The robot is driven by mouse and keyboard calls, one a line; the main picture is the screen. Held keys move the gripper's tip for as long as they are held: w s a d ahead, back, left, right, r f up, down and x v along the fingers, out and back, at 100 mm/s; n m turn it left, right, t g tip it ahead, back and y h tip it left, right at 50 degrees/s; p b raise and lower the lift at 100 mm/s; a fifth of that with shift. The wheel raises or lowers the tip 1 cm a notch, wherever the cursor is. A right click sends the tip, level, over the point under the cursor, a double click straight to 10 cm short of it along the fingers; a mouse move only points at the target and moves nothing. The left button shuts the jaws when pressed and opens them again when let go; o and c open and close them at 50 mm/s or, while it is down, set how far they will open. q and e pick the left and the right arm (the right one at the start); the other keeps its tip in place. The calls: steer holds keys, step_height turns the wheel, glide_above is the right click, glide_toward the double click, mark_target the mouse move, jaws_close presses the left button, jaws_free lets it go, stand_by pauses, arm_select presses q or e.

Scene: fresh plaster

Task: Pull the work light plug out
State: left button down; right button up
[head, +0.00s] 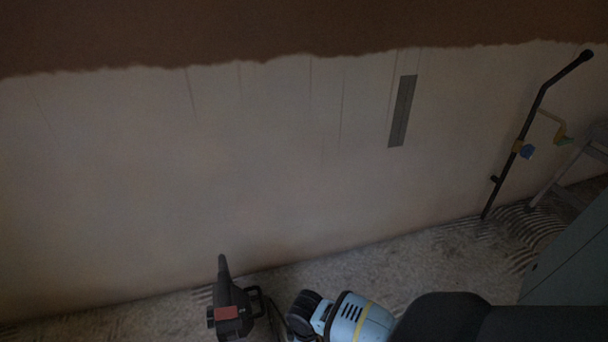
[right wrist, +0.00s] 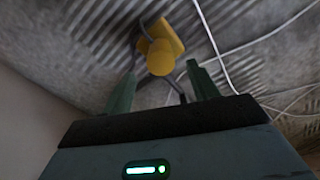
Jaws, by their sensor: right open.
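In the right wrist view a yellow plug (right wrist: 161,58) with a round front sits against a yellow squarish piece (right wrist: 170,32), apparently its socket, with a dark cable beside it. Whether the plug is fully seated I cannot tell. My right gripper (right wrist: 160,86) is open, with one green finger on each side below the plug. The plug appears beyond the fingertips, and nothing is between them. My left gripper is out of view.
White cables (right wrist: 225,70) run over the ridged grey floor. In the head view, a plastered wall (head: 250,180) carries a grey strip (head: 402,112). A black pole (head: 508,165) with blue and yellow fittings leans at right, near a ladder-like frame (head: 565,180) and a teal block (head: 575,262).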

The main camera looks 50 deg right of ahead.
step_height(320, 180, down, 6)
steer(key=b, duration=0.3)
steer(key=shift+c, duration=0.2)
jaws_close()
